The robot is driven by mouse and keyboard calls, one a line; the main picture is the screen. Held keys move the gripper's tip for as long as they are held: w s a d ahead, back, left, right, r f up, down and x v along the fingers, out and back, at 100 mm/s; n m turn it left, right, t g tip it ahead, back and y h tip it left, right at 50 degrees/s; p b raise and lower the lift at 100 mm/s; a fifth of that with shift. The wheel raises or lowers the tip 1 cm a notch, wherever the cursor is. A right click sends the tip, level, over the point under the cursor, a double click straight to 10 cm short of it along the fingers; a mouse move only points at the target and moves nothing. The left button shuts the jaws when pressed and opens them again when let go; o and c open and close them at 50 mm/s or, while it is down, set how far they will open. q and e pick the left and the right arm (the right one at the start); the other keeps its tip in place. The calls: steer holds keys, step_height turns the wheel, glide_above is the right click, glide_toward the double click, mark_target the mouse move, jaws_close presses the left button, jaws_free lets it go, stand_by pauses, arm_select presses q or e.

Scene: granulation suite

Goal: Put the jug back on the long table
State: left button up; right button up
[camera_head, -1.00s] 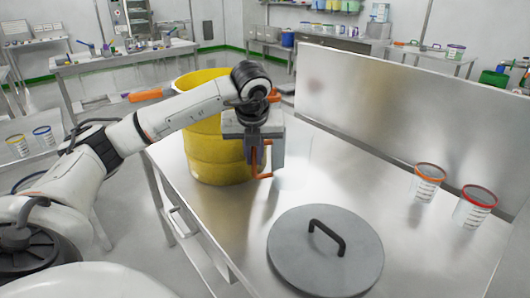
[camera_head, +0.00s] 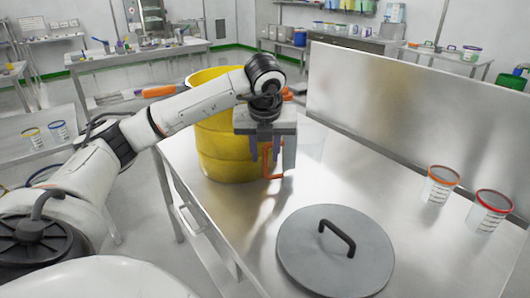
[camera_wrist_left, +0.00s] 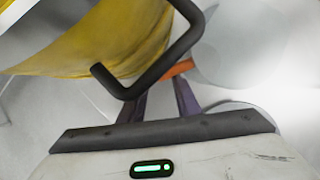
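The clear jug (camera_head: 312,147) stands upright on the steel table (camera_head: 350,185), close to the yellow drum (camera_head: 222,155). Its orange handle (camera_head: 267,160) faces my left gripper (camera_head: 265,157). The gripper points down at the handle, its purple fingers parted. In the left wrist view, the fingers (camera_wrist_left: 160,103) stand apart, with the orange handle (camera_wrist_left: 177,69) near their tips and the clear jug (camera_wrist_left: 240,45) beyond. The jug's body is faint and partly hidden by the gripper. My right gripper is not in view.
A grey lid (camera_head: 335,255) with a black handle lies at the table's front. Two clear cups, one orange-rimmed (camera_head: 440,187) and one red-rimmed (camera_head: 489,212), stand at the right. A raised steel panel (camera_head: 400,110) runs along the back. The middle of the table is clear.

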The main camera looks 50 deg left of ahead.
arm_select(q)
steer(key=p+v, duration=0.2)
steer(key=v, duration=0.8)
steer(key=shift+d+r, duration=0.15)
steer(key=shift+r, duration=0.05)
steer(key=shift+s, duration=0.1)
